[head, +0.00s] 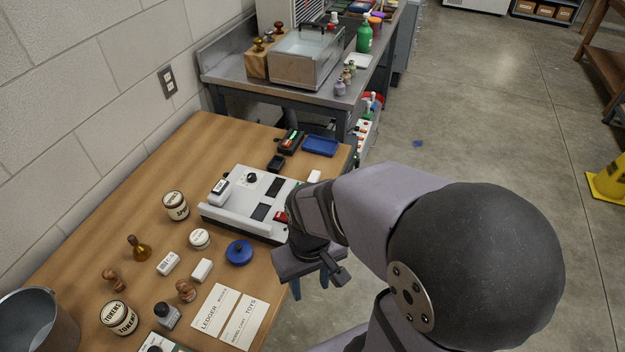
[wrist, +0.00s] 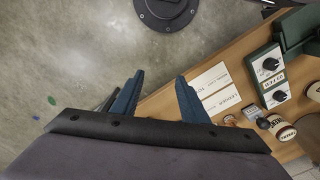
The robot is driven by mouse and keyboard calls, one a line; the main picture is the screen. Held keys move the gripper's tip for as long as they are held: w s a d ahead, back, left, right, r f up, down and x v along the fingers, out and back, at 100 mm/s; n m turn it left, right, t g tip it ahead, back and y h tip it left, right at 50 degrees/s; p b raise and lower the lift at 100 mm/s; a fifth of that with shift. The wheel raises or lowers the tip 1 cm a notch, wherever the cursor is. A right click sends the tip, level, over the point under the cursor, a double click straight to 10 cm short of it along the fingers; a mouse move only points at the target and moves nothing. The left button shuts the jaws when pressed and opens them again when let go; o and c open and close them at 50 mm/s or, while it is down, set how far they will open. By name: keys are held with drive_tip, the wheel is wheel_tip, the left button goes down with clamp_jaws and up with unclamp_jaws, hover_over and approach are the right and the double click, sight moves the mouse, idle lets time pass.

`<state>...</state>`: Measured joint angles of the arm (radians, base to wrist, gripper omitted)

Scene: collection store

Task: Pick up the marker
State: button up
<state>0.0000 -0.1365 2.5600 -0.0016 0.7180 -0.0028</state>
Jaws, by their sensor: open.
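I cannot make out the marker with certainty in either view. A slim dark holder with a green and red top (head: 291,140) lies at the far end of the wooden table (head: 150,160), too small to identify. My gripper (head: 308,288) is at the table's right edge in the head view, beside a white panelled device (head: 232,196). In the wrist view my gripper (wrist: 160,98) shows two blue fingers spread apart with nothing between them. The gap is over the grey floor, with the table's edge close to the right finger. My arm hides part of the table's right side.
White cards (head: 230,316), a round blue tin (head: 239,252), labelled jars (head: 176,206) and wooden-handled stamps crowd the near table. A metal bucket (head: 38,325) is at lower left. A blue tray (head: 320,146) lies at the far end. A metal bench (head: 235,72) stands behind.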

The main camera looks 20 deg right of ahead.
drive_tip(key=shift+o, duration=0.7)
drive_tip(key=n+t+h+b, duration=0.6)
drive_tip(key=n, duration=2.1)
approach(201, 269)
drive_tip(key=shift+w+f, duration=0.45)
drive_tip(key=shift+w, duration=0.05)
drive_tip(key=shift+d+p+x, duration=0.2)
drive_tip(key=shift+p+x, duration=0.45)
drive_tip(key=shift+x, duration=0.8)
drive_tip(key=shift+p+x, duration=0.6)
drive_tip(key=shift+x, duration=1.5)
drive_tip(key=shift+s+d, duration=0.1)
drive_tip(key=shift+s, duration=0.05)
